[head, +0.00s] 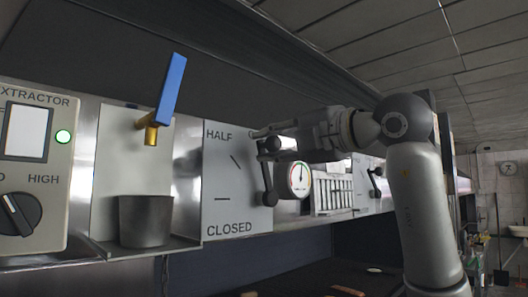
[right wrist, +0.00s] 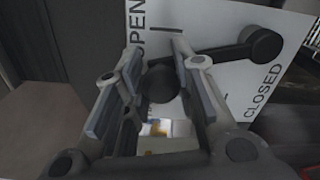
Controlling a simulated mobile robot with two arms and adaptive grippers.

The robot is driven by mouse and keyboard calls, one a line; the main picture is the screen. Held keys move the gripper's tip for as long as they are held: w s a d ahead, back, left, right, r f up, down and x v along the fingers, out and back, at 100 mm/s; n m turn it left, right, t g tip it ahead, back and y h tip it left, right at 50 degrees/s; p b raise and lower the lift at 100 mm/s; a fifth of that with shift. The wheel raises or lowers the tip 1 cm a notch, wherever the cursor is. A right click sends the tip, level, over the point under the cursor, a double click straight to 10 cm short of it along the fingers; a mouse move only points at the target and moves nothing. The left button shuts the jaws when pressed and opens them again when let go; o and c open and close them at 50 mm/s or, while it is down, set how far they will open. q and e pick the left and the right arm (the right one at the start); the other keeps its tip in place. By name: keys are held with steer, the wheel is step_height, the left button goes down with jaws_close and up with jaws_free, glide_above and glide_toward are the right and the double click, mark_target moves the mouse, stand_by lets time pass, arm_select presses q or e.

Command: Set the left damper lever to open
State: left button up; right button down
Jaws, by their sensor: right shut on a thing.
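The left damper panel (head: 222,178) carries the words HALF and CLOSED in the head view; a third label at its top right is mostly covered by my right gripper (head: 264,140). Its dark lever (head: 265,178) turns on a round pivot near the panel's right edge and points about straight up. In the right wrist view, the lever's round knob (right wrist: 160,86) lies between my right fingers, which are shut on it. There the lever reaches from the pivot (right wrist: 264,43) towards the OPEN end of the panel, away from CLOSED. My left gripper is not in view.
A round gauge (head: 299,179) and a vent grille (head: 332,199) are right of the panel, then another lever (head: 376,182). To the left are a blue-handled tap (head: 169,90), a grey cup (head: 145,221) on a ledge, and the extractor control box (head: 47,185).

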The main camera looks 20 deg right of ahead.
steer(key=shift+w+d+r+m, duration=0.1)
steer(key=shift+w+d+m, duration=0.15)
steer(key=shift+d+m, duration=0.55)
steer(key=shift+w+d+r+m, duration=0.1)
steer(key=shift+w+d+m, duration=0.15)
steer(key=shift+d+m, duration=0.55)
steer(key=shift+a, duration=0.15)
steer(key=c, duration=1.4)
jaws_free()
steer(key=shift+c, duration=0.2)
steer(key=shift+o, duration=1.4)
steer(key=shift+d, duration=0.2)
steer(key=shift+a, duration=0.1)
